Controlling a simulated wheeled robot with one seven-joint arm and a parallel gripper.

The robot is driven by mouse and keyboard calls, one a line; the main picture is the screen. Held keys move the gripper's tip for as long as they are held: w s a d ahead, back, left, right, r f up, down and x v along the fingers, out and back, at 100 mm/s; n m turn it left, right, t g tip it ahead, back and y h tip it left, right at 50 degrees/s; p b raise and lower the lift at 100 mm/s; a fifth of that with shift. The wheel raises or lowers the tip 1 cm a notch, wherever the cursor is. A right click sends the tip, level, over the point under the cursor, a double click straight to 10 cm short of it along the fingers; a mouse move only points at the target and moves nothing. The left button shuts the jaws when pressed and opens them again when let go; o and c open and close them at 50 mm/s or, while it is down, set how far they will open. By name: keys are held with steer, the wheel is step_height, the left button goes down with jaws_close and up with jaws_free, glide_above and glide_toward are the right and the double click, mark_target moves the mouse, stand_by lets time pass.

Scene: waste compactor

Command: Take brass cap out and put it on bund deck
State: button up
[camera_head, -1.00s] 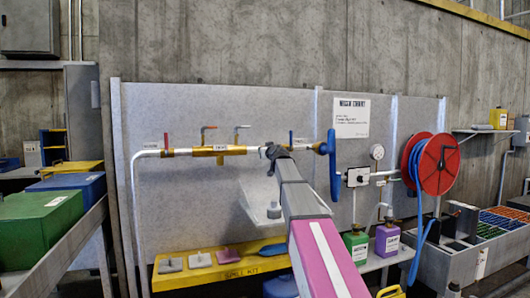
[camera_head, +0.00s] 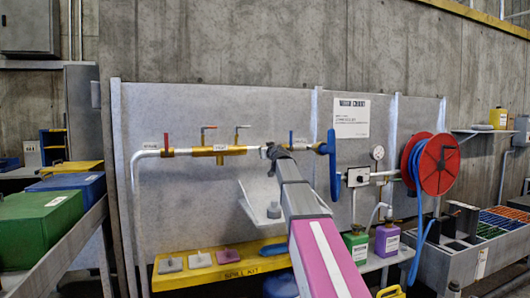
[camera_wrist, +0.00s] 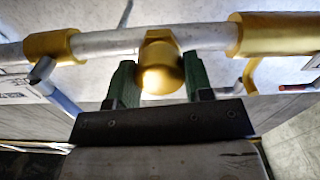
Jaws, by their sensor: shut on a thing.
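The brass cap (camera_wrist: 160,68) shows in the wrist view as a rounded gold fitting against the pale horizontal pipe (camera_wrist: 115,42). The green fingers of my gripper (camera_wrist: 160,82) stand on both sides of the cap and are shut on it. The cap still touches or sits at the pipe; whether it is loose cannot be told. In the head view my dark gripper (camera_head: 274,151) is at the pipe in front of the panel, and the cap is hidden there. No surface is clearly marked as the bund deck.
A yellow spill kit shelf (camera_head: 225,270) with several pads lies below the pipe. A blue handwheel (camera_head: 332,160) stands close right of my gripper. Green (camera_head: 356,246) and purple (camera_head: 387,240) jugs, a red hose reel (camera_head: 438,163) and a bench with coloured grids (camera_head: 500,221) are at right.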

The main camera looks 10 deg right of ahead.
steer(key=shift+s, duration=0.2)
steer(key=shift+s+d, duration=0.25)
steer(key=shift+s, duration=0.85)
steer(key=shift+s+d, duration=0.25)
steer(key=shift+s, duration=0.85)
